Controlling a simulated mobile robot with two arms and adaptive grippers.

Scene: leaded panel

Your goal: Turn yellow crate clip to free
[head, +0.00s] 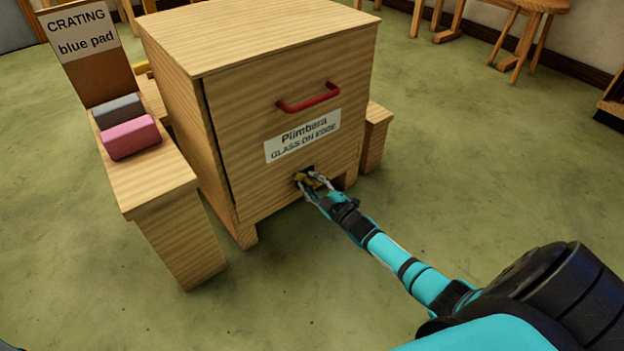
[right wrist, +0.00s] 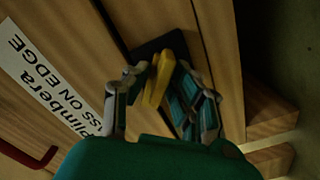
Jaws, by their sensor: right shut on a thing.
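The wooden crate (head: 245,110) stands on the floor with a label reading "Plimbera GLASS ON EDGE" and a red handle (head: 308,98) on its front. The yellow clip (head: 309,179) sits low on the crate's front, below the label. In the right wrist view the yellow clip (right wrist: 158,80) stands in front of a dark plate (right wrist: 172,46) on the wood. My right gripper (head: 315,183) is at the clip with its fingers on either side, shut on it. The fingers partly hide the clip in the head view. My left gripper is not in view.
A side bench (head: 160,185) left of the crate holds a pink block (head: 131,138) and a grey block (head: 118,111), with a "CRATING blue pad" sign (head: 82,35) behind. Stools and furniture stand at the back. The green floor (head: 480,150) to the right is clear.

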